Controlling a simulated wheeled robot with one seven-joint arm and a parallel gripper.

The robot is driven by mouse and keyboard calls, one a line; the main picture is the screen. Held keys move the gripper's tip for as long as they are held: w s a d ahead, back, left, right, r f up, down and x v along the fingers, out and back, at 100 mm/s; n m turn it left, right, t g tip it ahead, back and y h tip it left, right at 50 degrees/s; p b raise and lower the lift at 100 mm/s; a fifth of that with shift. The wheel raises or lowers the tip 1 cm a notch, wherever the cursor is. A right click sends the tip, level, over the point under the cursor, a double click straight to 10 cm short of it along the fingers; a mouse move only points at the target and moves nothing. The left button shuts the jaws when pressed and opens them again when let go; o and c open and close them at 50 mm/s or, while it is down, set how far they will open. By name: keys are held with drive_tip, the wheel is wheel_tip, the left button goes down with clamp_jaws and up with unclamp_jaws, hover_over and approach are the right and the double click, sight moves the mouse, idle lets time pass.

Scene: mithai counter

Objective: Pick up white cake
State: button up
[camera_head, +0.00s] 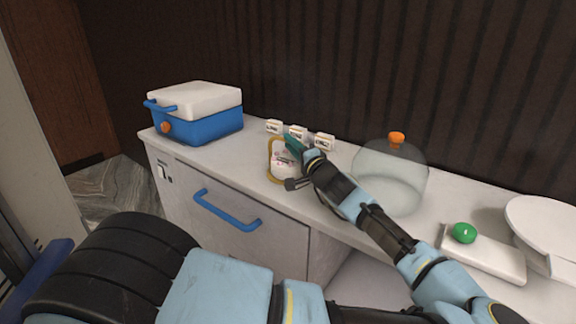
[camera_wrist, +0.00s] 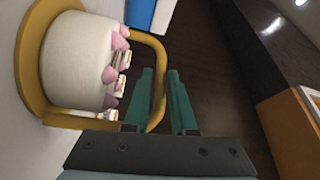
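The white cake (camera_wrist: 72,60) has pink decorations and sits on a yellow stand (camera_wrist: 30,62) with a looped yellow handle (camera_wrist: 160,58). In the head view the cake (camera_head: 284,166) is on the counter, left of my gripper. My gripper (camera_head: 291,146) is at the cake's upper right, and its teal fingers (camera_wrist: 164,72) point past the cake's side. The fingers are apart, with the handle's side bar at the gap between them. I cannot tell whether they touch it. My gripper hides part of the cake and stand in the head view.
A blue cooler box (camera_head: 210,127) with a white lid stands at the counter's left end. Small label cards (camera_head: 298,132) stand behind the cake. A clear dome with an orange knob (camera_head: 396,139) is to the right, beyond it a scale with a green object (camera_head: 464,233).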

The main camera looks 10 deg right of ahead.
clamp_jaws()
idle(1.0)
